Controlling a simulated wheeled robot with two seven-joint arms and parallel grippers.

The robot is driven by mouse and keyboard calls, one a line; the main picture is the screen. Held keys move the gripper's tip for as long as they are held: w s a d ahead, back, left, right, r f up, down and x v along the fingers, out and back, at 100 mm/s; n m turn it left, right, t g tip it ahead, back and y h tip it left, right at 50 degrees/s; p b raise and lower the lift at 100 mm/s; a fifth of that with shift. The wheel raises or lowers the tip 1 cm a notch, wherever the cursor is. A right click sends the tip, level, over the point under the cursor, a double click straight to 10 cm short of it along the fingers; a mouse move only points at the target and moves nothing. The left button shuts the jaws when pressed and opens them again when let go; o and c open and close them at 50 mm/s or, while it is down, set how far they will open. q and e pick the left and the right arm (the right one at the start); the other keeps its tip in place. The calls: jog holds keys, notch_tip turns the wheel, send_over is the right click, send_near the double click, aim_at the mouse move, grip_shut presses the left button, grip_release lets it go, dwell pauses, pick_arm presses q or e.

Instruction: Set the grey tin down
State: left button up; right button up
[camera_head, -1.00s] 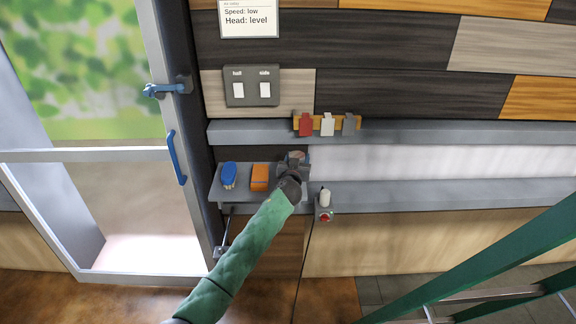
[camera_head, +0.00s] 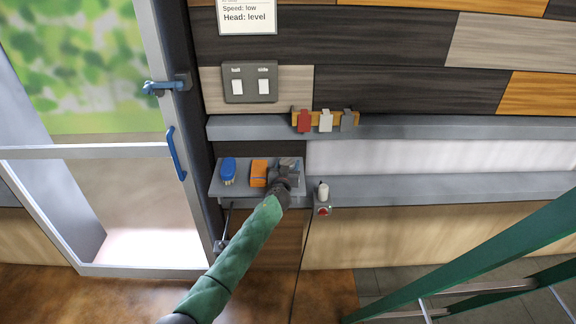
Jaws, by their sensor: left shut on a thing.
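My left gripper (camera_head: 285,174) comes in at the end of the green-sleeved arm, over the right end of a small grey shelf (camera_head: 243,190). It is shut on the grey tin (camera_head: 287,163), which is mostly hidden by the gripper and hard to tell from its grey fingers. The tin is at the shelf's right part, just right of an orange box (camera_head: 259,172). I cannot tell whether the tin touches the shelf. My right gripper is not in view.
A blue object (camera_head: 228,170) stands left of the orange box. A long ledge (camera_head: 400,128) with red, white and grey tags (camera_head: 325,121) runs above. A white cylinder (camera_head: 323,191) and red button (camera_head: 323,211) are at the right. A glazed door with a blue handle (camera_head: 176,154) stands left.

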pick_arm(q)
jog(key=o, duration=1)
jog(key=shift+o, duration=0.2)
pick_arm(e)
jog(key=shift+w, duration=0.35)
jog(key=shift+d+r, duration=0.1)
